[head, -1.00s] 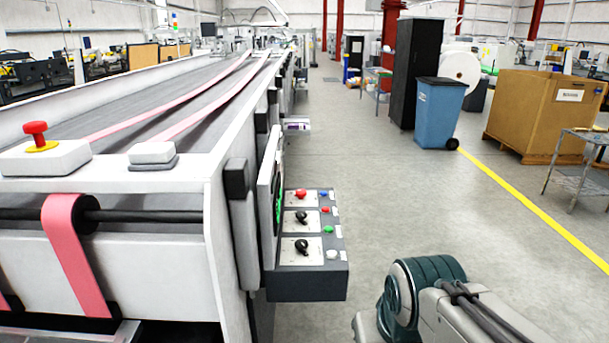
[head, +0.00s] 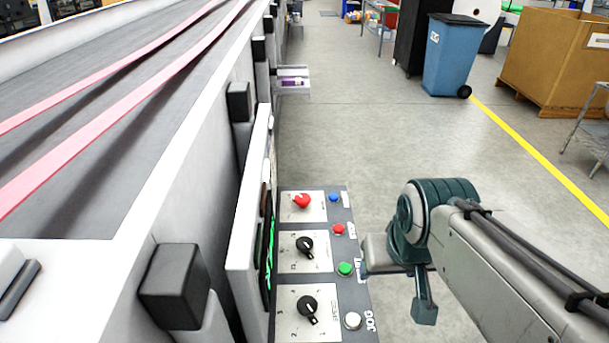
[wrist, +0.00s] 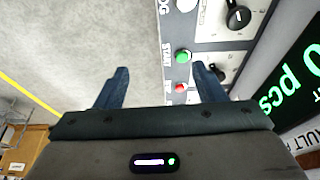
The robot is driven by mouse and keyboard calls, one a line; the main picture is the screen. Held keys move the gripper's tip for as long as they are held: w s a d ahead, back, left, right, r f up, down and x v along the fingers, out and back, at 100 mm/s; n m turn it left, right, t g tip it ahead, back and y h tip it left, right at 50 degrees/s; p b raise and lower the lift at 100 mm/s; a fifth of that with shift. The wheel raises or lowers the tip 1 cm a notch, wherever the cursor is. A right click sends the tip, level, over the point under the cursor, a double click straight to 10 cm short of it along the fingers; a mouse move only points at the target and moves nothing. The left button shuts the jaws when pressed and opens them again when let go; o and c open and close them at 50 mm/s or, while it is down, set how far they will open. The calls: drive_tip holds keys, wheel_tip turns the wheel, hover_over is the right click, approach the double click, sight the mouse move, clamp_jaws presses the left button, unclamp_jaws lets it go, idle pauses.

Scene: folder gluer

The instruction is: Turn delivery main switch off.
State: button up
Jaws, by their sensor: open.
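A grey control panel (head: 348,290) sticks out from the machine's side in the head view. It carries a red rotary knob (head: 301,201) at its far end and two black rotary knobs, a middle one (head: 305,246) and a near one (head: 308,308). I cannot read which knob is the delivery main switch. My gripper (wrist: 162,78) is open and empty, its fingers spread in the wrist view. The right finger overlaps the panel beside the green button (wrist: 184,56) and a black knob (wrist: 217,72). The red knob is not visible in the wrist view.
Blue, red, green and white push buttons line the panel's right side, with the white button (head: 352,320) nearest. A lit display (wrist: 292,82) stands beside the panel. The machine body borders it on the left. Open floor (head: 400,130) lies to the right.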

drive_tip(key=w+a+r+n+g, duration=0.1)
drive_tip(key=w+a+r, duration=0.15)
drive_tip(key=w, duration=0.55)
drive_tip(key=w+a+r+n+g, duration=0.1)
drive_tip(key=w+a+r, duration=0.15)
drive_tip(key=w, duration=0.55)
drive_tip(key=n+g+b, duration=0.1)
drive_tip(key=n+g, duration=0.1)
hover_over(303, 197)
wheel_tip(303, 197, down, 4)
wheel_tip(303, 197, down, 13)
drive_tip(key=shift+r+p, duration=0.1)
drive_tip(key=shift+p, duration=0.5)
drive_tip(key=c, duration=1)
